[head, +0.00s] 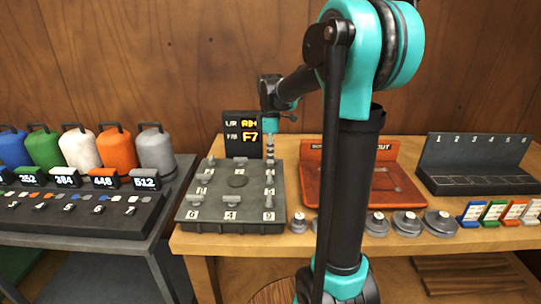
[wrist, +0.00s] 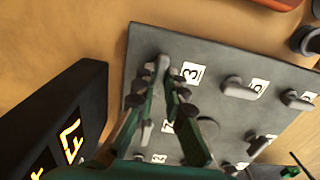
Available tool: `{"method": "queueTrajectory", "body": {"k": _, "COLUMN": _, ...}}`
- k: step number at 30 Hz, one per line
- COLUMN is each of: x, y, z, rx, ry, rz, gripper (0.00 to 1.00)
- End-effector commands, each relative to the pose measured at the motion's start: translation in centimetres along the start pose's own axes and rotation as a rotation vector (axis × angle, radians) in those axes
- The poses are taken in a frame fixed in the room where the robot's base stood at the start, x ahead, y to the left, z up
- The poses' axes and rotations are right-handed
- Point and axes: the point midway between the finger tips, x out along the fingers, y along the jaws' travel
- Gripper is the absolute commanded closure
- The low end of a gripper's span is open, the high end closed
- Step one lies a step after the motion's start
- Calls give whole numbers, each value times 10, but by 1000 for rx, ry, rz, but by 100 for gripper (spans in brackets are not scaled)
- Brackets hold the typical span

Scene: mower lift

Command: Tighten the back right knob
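A grey board (head: 237,185) carries rows of lever-shaped knobs with white number labels. In the head view my gripper (head: 270,150) points down at its back right corner. In the wrist view the board (wrist: 205,60) fills the right side, and the knob beside label 3 (wrist: 162,63) is the back right one. My gripper (wrist: 163,82) has its green fingers close together at the tips, one on each side of this knob, and looks shut on it. The fingers hide part of the knob.
A dark display (head: 241,132) with orange characters stands behind the board, close to my gripper. A red tray (head: 325,165) and several grey weights (head: 407,222) lie to the right. Coloured canisters (head: 82,148) stand on the left table.

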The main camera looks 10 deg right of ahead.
Motion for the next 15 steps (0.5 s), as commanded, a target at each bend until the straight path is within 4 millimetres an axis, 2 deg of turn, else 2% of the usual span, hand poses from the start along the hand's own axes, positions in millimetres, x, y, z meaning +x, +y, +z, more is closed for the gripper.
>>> {"method": "queueTrajectory", "body": {"k": 15, "x": 0, "y": 0, "z": 0, "rx": 46, "ry": 0, "rz": 0, "gripper": 100}}
